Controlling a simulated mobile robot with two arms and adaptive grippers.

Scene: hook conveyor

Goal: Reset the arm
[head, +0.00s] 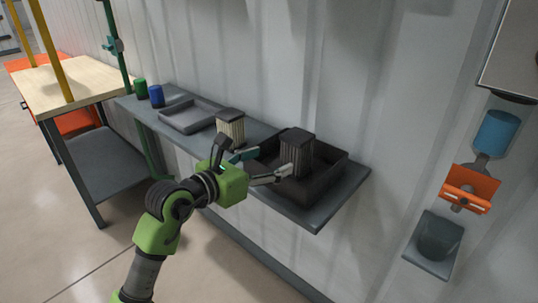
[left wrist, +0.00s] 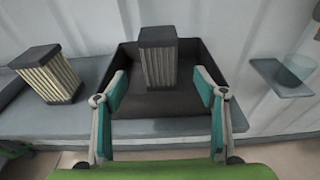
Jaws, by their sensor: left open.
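My left gripper (head: 266,164) is open and empty at the near side of the black tray (head: 338,172) on the wall shelf. It also shows in the left wrist view (left wrist: 161,92), with its two teal-padded fingers spread wide. A dark ribbed block (head: 298,152) stands upright in the black tray. In the left wrist view this block (left wrist: 158,62) stands beyond the fingertips, seen between them and apart from the pads. A cream ribbed block with dark ends (head: 230,127) stands on the shelf left of the tray. My right gripper is not in view.
The grey shelf (head: 318,212) runs along a corrugated wall. A shallow grey tray (head: 190,117), a blue can (head: 156,96) and a green can (head: 141,89) are on its left part. A wooden table (head: 75,85) stands left. An orange-fronted dispenser (head: 470,188) hangs right.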

